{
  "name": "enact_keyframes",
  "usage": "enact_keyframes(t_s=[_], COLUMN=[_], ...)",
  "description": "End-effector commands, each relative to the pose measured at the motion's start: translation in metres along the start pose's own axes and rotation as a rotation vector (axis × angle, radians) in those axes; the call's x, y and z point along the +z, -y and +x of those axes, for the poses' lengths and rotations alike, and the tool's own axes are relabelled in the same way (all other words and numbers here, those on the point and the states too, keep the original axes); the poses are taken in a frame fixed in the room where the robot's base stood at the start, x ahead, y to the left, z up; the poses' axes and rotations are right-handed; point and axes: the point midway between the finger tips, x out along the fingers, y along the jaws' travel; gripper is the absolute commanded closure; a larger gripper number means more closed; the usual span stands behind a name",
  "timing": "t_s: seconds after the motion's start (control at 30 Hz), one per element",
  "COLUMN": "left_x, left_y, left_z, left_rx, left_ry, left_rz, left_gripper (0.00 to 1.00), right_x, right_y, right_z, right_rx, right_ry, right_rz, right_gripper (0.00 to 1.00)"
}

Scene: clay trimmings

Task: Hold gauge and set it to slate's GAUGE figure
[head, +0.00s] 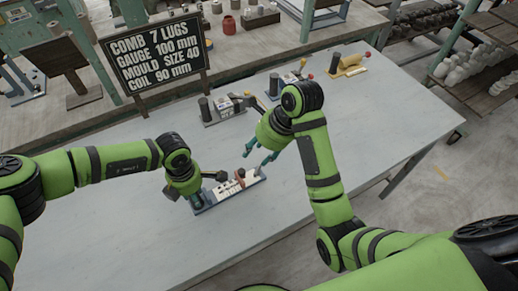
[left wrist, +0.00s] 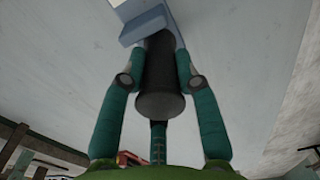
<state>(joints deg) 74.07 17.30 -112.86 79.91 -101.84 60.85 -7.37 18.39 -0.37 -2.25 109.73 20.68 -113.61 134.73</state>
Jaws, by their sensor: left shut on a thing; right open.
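The slate (head: 156,50) reads COMB 7 LUGS, GAUGE 100 mm, MOULD SIZE 40, COIL 90 mm. The gauge (head: 232,192) lies on the table, with a blue base, a white marked scale and a red part near its right end. Its figures are too small to read. My left gripper (head: 193,192) is at the gauge's left end; in the left wrist view its teal fingers (left wrist: 158,75) are shut around a black upright handle (left wrist: 160,102) on a blue base. My right gripper (head: 259,156) is open and empty, above and behind the gauge's right part.
Behind the gauge stand a grey-based device with a black post (head: 204,109), a blue-based one (head: 273,86) and one with a yellow part (head: 351,63). The pale table (head: 110,225) is clear at the front left. Shelves with pale pieces (head: 455,75) stand at the right.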

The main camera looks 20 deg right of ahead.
Motion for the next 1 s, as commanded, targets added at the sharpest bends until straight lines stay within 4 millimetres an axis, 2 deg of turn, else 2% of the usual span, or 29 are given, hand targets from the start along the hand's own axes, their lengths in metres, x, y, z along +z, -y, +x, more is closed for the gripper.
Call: enact_keyframes(t_s=[0.23, 0.27, 0.3, 0.63, 0.73, 0.87, 1.0], left_x=[0.0, 0.0, 0.0, 0.0, 0.0, 0.001, 0.0], left_y=[0.0, 0.0, 0.0, 0.0, -0.001, -0.002, -0.001], left_z=[0.0, 0.0, 0.0, -0.001, -0.006, -0.026, -0.057], left_rx=[0.0, 0.0, 0.0, 0.0, 0.001, 0.003, 0.003], left_ry=[0.0, 0.0, 0.0, 0.0, 0.002, 0.004, 0.004], left_rz=[0.0, 0.0, 0.0, 0.0, 0.0, -0.001, 0.0], left_gripper=[1.0, 0.56, 0.41, 0.41, 0.41, 0.41, 0.41], right_x=[0.0, 0.0, 0.0, 0.0, 0.0, 0.0, 0.0], right_y=[0.0, 0.0, 0.0, 0.0, 0.0, 0.0, 0.0], right_z=[0.0, 0.0, 0.0, 0.001, 0.001, 0.0, 0.001], right_rx=[0.0, 0.0, 0.0, 0.0, -0.001, -0.001, -0.001], right_ry=[0.001, 0.001, 0.001, 0.0, 0.0, 0.0, 0.0], right_rz=[0.0, 0.0, 0.0, 0.0, 0.0, 0.0, 0.0], right_gripper=[0.54, 0.54, 0.54, 0.54, 0.54, 0.54, 0.54])
